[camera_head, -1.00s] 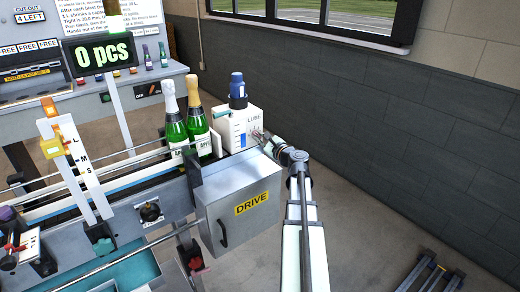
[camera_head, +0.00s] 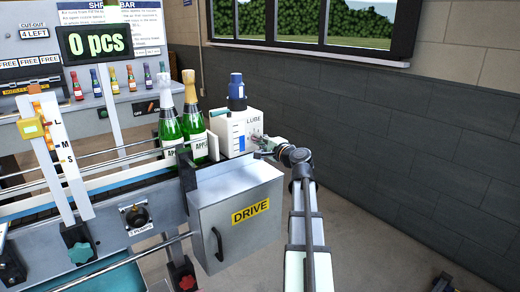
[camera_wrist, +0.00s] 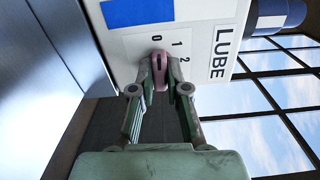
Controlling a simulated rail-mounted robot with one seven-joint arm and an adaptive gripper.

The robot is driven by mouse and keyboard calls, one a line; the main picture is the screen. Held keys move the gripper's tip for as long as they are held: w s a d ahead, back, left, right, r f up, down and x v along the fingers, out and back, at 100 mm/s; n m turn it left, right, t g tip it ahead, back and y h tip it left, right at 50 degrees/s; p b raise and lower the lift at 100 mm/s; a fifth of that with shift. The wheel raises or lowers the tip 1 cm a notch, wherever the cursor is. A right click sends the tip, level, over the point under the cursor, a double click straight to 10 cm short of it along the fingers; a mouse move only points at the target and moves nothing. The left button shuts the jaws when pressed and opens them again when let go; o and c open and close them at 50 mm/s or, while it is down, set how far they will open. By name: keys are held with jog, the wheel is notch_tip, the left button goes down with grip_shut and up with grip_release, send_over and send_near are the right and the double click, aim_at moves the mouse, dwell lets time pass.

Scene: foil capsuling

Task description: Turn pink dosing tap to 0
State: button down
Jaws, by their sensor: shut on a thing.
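The pink dosing tap (camera_wrist: 160,62) is on the face of the white LUBE box (camera_wrist: 205,12), beside the printed marks 0, 1 and 2. The 0 mark is just above the tap in the wrist view. My gripper (camera_wrist: 161,72) is shut on the tap, with a finger on each side. The fingers cover part of the tap, so I cannot tell exactly which mark it points at. In the head view my gripper (camera_head: 260,143) is at the right side of the LUBE box (camera_head: 228,138); the tap is too small to make out there.
Two green bottles (camera_head: 170,130) stand just left of the LUBE box, which has a blue-capped bottle (camera_head: 237,88) on top. The grey DRIVE cabinet (camera_head: 238,220) is below. A dark wall (camera_head: 400,150) and free floor lie to the right.

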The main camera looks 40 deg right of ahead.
jog(key=shift+n+b, duration=0.4)
jog(key=shift+n, duration=0.2)
jog(key=c, duration=1.2)
grip_release()
jog(key=shift+o, duration=0.2)
jog(key=s, duration=1.2)
jog(key=shift+a, duration=0.25)
